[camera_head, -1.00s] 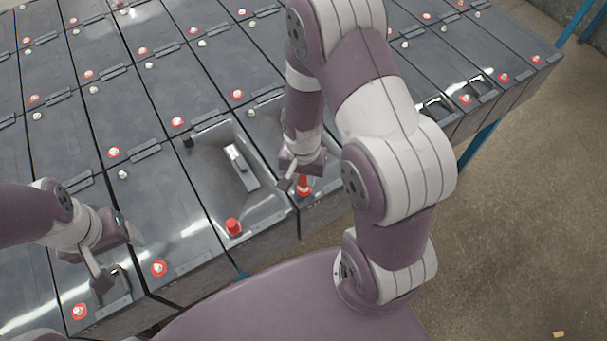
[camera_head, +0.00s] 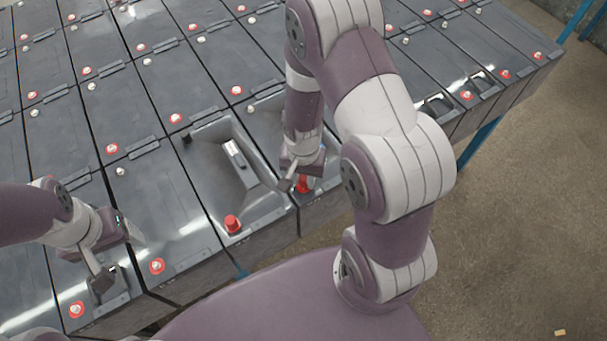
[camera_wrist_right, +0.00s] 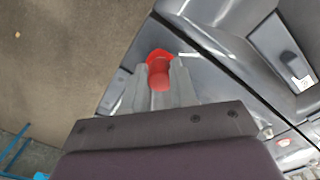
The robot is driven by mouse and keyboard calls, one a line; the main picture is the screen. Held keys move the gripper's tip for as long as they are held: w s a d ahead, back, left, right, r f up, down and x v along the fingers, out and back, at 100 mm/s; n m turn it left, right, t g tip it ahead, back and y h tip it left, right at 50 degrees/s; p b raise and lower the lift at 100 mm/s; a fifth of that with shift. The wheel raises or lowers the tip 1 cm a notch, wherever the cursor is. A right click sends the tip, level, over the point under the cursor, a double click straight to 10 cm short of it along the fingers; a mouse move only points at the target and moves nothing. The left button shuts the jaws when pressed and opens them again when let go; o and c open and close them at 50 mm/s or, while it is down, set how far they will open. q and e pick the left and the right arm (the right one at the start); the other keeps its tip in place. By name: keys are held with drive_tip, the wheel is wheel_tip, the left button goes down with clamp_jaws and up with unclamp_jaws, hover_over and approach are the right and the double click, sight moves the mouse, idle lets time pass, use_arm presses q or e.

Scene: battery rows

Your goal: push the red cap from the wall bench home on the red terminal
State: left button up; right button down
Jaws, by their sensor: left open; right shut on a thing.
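The red cap (camera_wrist_right: 159,81) is between the fingers of my right gripper (camera_wrist_right: 160,88), which is shut on it. In the right wrist view, the red terminal ring (camera_wrist_right: 159,56) shows just beyond the cap at the battery's corner. The cap is at the terminal; whether it is fully seated cannot be told. In the head view, the right gripper (camera_head: 297,184) hides much of the red there. My left gripper (camera_head: 103,283) is open and empty above a battery at the lower left. The wall bench cannot be made out.
Another red cap (camera_head: 233,223) sits on the neighbouring battery (camera_head: 207,190), which has a recess and a black post. Rows of dark batteries with red and pale terminals fill the left and back. Bare floor (camera_head: 530,220) lies at right.

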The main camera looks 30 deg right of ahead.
drive_tip(key=shift+f+b, duration=0.3)
drive_tip(key=shift+f, duration=0.15)
idle(0.8)
drive_tip(key=shift+c, duration=1.7)
unclamp_jaws()
wheel_tip(320, 180, up, 7)
drive_tip(key=p, duration=0.6)
drive_tip(key=shift+r, duration=0.1)
